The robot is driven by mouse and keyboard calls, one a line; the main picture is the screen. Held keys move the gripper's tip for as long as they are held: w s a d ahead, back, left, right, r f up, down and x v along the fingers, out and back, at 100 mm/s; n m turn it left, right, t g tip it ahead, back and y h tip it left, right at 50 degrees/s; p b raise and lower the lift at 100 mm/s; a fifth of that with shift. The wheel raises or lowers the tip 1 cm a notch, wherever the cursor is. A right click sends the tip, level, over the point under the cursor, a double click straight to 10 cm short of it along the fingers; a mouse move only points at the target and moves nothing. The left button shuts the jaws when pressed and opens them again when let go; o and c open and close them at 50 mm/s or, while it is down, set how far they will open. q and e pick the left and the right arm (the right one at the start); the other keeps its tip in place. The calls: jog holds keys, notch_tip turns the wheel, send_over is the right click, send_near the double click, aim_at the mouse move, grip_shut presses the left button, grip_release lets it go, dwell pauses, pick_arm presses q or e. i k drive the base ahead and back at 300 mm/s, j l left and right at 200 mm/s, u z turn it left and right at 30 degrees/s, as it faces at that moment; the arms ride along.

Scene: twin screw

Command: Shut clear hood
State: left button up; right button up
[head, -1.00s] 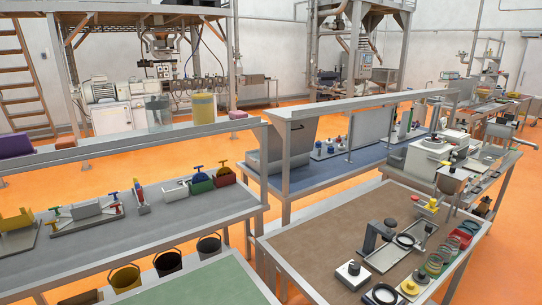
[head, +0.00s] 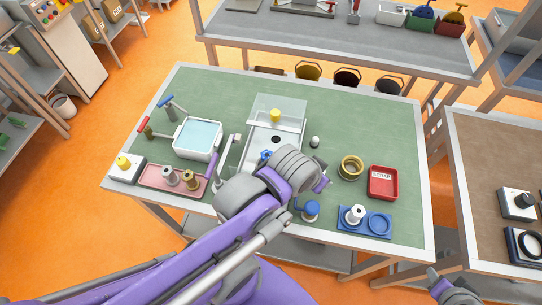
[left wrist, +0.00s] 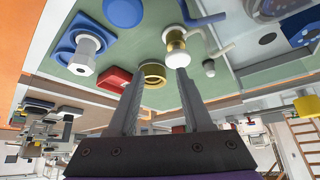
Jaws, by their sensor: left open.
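The clear hood (head: 285,108) is a see-through panel with a yellow knob (head: 275,115). It stands raised at the back of a pale box-like device (head: 262,138) on the green-topped table, and the device's top opening is uncovered. My left arm reaches in from the lower left and hides the front of the device. My left gripper is hidden behind its own wrist in the head view. In the left wrist view my left gripper (left wrist: 160,76) is open and empty, with a white-capped brass part (left wrist: 177,50) just beyond the fingertips.
A brass ring (head: 350,168), a red tray (head: 383,183) and a blue fixture (head: 379,224) lie right of the device. A light-blue basin (head: 197,138) and a pink tray (head: 158,184) lie left. The table's back left (head: 215,85) and back right (head: 370,115) are clear.

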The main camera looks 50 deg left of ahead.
aim_at(276, 114)
jog(key=l+u, duration=0.15)
jog(key=u, duration=0.2)
jog(key=k+l+u, duration=0.1)
jog(key=u, duration=0.25)
jog(key=j+u, duration=0.1)
jog(key=u, duration=0.25)
jog(key=i+u, duration=0.1)
jog(key=u, duration=0.25)
jog(key=i+j+u, duration=0.1)
jog(key=u, duration=0.25)
